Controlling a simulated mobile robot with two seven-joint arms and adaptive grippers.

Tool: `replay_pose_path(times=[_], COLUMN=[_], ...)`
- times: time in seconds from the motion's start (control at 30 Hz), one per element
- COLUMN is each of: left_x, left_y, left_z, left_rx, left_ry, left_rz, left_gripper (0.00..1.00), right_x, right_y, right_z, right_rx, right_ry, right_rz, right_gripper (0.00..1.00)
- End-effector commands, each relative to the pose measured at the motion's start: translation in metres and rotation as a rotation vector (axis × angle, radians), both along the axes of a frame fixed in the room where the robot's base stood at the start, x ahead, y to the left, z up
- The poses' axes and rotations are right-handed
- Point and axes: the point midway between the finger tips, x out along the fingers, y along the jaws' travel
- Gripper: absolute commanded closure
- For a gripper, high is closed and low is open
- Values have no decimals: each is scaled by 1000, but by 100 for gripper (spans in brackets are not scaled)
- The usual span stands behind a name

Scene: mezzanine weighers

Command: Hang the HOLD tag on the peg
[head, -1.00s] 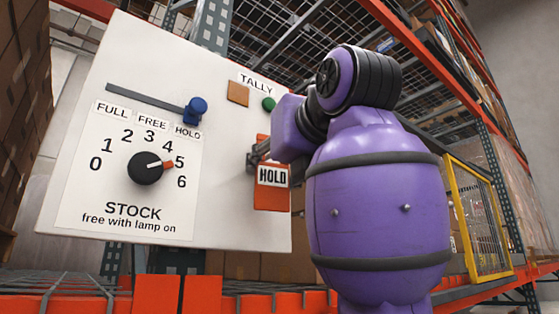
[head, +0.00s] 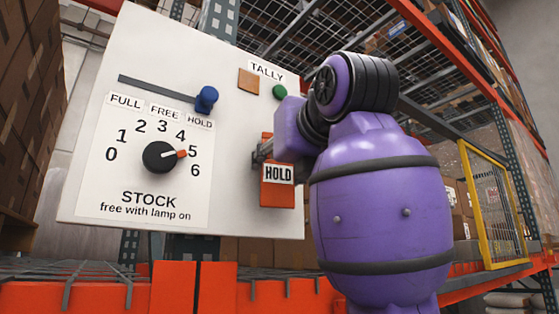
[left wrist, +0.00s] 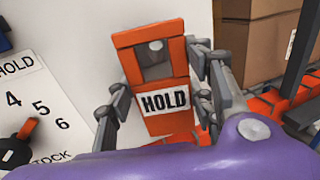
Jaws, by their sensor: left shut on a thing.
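The HOLD tag (head: 277,192) is an orange plate with a white HOLD label, upright in front of the white panel's lower right part. In the left wrist view the HOLD tag (left wrist: 166,118) shows a rectangular opening in its upper half. A pale round end, likely the peg (left wrist: 156,46), shows within that opening. I cannot tell whether it passes through or lies behind. My left gripper (left wrist: 160,100) is shut on the tag, one finger along each side. In the head view my purple left arm hides part of the gripper, and the peg cannot be made out. My right gripper is out of view.
The white panel (head: 235,215) carries a STOCK dial (head: 160,157) pointing near 5, a slider with a blue knob (head: 206,99), a tan square (head: 249,80) and a green button (head: 279,91) by the TALLY label. Orange rack beams and a yellow mesh gate (head: 495,215) stand around.

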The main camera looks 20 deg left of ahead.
Motion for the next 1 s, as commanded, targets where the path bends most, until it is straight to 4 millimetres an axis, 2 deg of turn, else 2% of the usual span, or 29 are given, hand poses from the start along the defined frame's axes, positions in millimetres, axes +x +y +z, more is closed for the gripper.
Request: replay_pose_path(times=[0.27,0.3,0.43,1.0], left_x=[3,3,3,1], left_y=[2,2,2,1], left_z=[-3,-3,-3,-1], left_rx=[-4,-5,-4,-2], left_ry=[7,8,7,2], left_rz=[2,2,2,1], left_gripper=[73,48,31,30], right_x=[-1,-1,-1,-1], right_y=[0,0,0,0], right_z=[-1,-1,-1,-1], right_rx=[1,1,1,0], right_ry=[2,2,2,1], right_rz=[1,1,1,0], right_gripper=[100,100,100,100])
